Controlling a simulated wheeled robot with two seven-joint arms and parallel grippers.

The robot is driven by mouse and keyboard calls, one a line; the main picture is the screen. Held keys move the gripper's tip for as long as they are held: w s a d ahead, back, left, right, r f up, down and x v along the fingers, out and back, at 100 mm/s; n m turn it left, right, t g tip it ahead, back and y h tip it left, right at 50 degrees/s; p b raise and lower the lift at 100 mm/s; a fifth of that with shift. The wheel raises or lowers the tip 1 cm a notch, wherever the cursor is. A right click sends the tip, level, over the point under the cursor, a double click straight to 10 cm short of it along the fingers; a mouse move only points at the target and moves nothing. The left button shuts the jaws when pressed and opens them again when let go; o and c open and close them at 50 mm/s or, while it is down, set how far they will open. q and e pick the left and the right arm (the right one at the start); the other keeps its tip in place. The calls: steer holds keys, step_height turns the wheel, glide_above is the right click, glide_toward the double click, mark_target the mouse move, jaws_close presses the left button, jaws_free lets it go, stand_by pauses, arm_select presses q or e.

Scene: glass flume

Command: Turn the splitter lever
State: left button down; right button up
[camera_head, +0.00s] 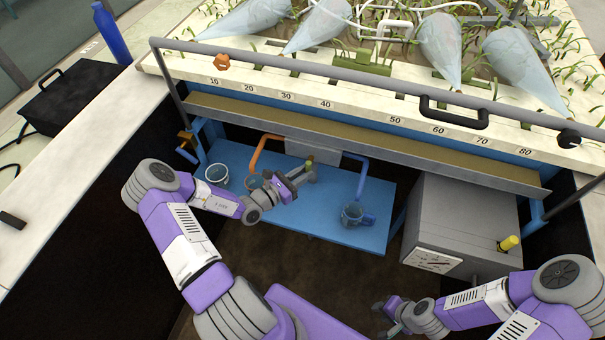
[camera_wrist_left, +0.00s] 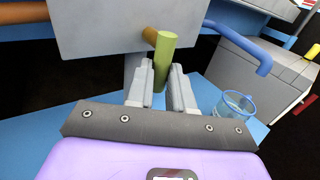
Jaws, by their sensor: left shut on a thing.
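The splitter lever (camera_wrist_left: 162,62) has a yellow-green handle on a short brown stem. The stem comes out of the front of the grey splitter box (camera_wrist_left: 100,28). The lever's tip also shows in the head view (camera_head: 309,162), just below the box (camera_head: 300,148). In the left wrist view the handle leans slightly to the right. My left gripper (camera_wrist_left: 163,85) is shut on the handle, with one finger on each side. In the head view the left gripper (camera_head: 300,176) reaches in over the blue shelf. My right gripper (camera_head: 385,315) is open and empty at the lower right, well away from the lever.
An orange pipe (camera_head: 262,147) and a blue pipe (camera_head: 358,163) leave the box's sides. Clear cups, including a white-rimmed one (camera_head: 217,174) and a blue-handled one (camera_head: 352,214), stand on the blue shelf (camera_head: 320,225). A grey cabinet (camera_head: 460,225) stands right. The flume's rail (camera_head: 350,75) runs above.

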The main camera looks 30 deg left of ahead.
arm_select(q)
steer(key=shift+d, duration=0.1)
steer(key=shift+w+d+f+n+t+y+p, duration=0.1)
steer(key=shift+d+n+t+p, duration=0.2)
steer(key=shift+n+t, duration=0.6)
steer(key=shift+w+d+n+t+y+p, duration=0.1)
steer(key=shift+d+n+t+p, duration=0.25)
steer(key=shift+n, duration=1.1)
steer(key=shift+d+f+n+t+y+p, duration=0.1)
steer(key=shift+d+n+t, duration=0.1)
steer(key=shift+n+t, duration=0.75)
steer(key=shift+r+n, duration=0.1)
steer(key=shift+n, duration=0.2)
steer(key=c, duration=1)
jaws_free()
steer(key=v, duration=0.7)
steer(key=shift+s+p, duration=0.3)
steer(key=shift+p, duration=0.05)
